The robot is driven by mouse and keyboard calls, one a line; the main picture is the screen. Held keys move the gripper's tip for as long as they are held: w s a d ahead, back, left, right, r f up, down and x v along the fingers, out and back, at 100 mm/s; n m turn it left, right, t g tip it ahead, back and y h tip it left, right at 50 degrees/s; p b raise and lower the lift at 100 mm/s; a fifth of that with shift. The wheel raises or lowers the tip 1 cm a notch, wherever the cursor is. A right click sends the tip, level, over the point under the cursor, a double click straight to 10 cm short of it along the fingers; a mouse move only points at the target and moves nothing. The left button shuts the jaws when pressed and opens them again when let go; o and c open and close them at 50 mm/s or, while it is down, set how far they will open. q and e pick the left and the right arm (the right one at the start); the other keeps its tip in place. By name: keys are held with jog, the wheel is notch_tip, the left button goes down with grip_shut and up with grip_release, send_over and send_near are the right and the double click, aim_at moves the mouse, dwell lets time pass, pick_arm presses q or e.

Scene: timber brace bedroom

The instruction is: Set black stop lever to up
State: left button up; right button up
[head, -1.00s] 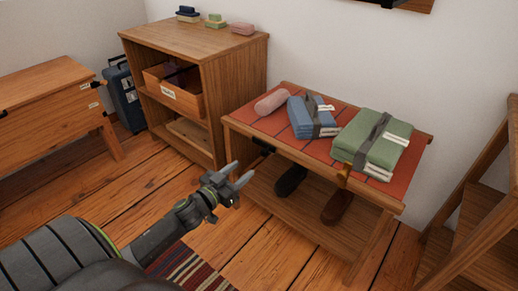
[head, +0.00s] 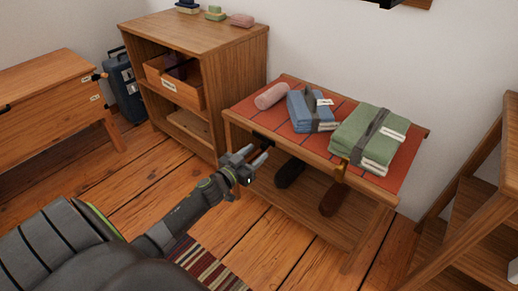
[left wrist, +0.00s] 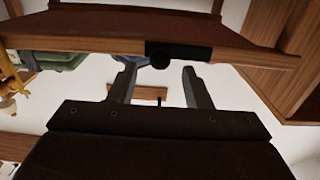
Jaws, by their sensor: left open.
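The black stop lever (head: 263,141) sits on the front rail of the red-topped bench (head: 288,133), near its left end. In the left wrist view the black lever (left wrist: 182,52) lies along the wooden rail, with a round dark end. Its exact position, up or down, I cannot tell. My left gripper (head: 256,157) is open and empty just in front of the bench's left end, close to the lever. In the left wrist view its two fingers (left wrist: 159,75) stand apart, with the lever ahead, not clearly between them. My right gripper is not in view.
A brass-coloured lever (head: 341,169) is on the same rail further right. A pink roll (head: 271,96), blue bundle (head: 304,111) and green bundle (head: 368,138) lie on the bench. Dark and brown shoes are beneath. A shelf unit (head: 237,91) stands to the left.

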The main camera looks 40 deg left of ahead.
pick_arm(q)
jog(key=shift+w+d, duration=0.1)
jog(key=shift+w, duration=1.2)
jog(key=shift+c, duration=0.4)
grip_shut()
